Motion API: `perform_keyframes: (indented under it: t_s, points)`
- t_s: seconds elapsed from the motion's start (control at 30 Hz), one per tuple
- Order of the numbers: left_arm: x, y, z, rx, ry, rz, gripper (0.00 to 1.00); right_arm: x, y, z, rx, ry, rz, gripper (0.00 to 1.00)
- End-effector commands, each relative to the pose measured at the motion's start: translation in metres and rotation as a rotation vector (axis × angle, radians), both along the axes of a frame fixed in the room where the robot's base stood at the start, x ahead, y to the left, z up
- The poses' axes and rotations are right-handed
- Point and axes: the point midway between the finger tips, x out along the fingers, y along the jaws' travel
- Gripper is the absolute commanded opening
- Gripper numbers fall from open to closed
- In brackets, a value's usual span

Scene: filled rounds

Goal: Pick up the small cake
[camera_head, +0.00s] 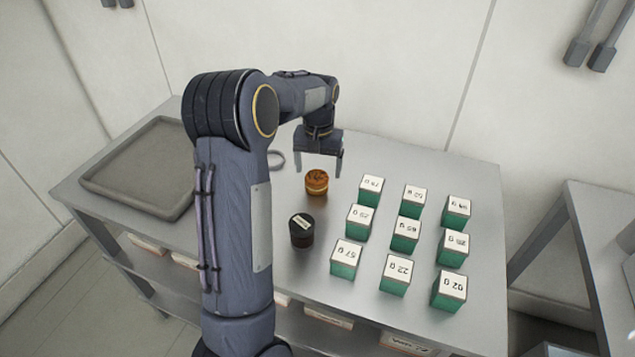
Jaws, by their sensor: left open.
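I cannot tell the exact height gap. My right gripper is not in view.
A dark round jar (301,231) with a pale label stands in front of the cake. Several green, white-topped boxes with weight labels (405,229) stand in rows to the right. A grey tray (105,190) lies at the left. A ring (276,160) lies partly behind my arm.

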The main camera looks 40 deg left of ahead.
Motion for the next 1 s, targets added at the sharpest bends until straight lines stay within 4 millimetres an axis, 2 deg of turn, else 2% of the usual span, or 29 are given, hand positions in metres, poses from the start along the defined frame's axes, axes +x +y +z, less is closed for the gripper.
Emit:
perform_keyframes:
  t_s: [0.2, 0.3, 0.57, 0.83, 1.0]
  points:
    - [-0.005, 0.002, -0.033, -0.002, 0.004, 0.000, 0.81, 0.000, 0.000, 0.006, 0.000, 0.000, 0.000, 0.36]
    - [-0.005, 0.002, -0.041, -0.001, 0.002, 0.000, 0.81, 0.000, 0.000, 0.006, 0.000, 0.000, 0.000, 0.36]
    - [-0.004, 0.001, -0.043, -0.001, 0.000, -0.001, 0.81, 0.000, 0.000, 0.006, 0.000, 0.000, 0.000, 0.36]
    - [-0.004, 0.001, -0.043, -0.001, 0.000, -0.001, 0.46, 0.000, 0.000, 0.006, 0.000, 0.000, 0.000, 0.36]
    - [-0.004, 0.002, -0.043, 0.000, -0.001, -0.001, 0.46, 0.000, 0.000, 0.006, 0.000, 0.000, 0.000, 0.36]
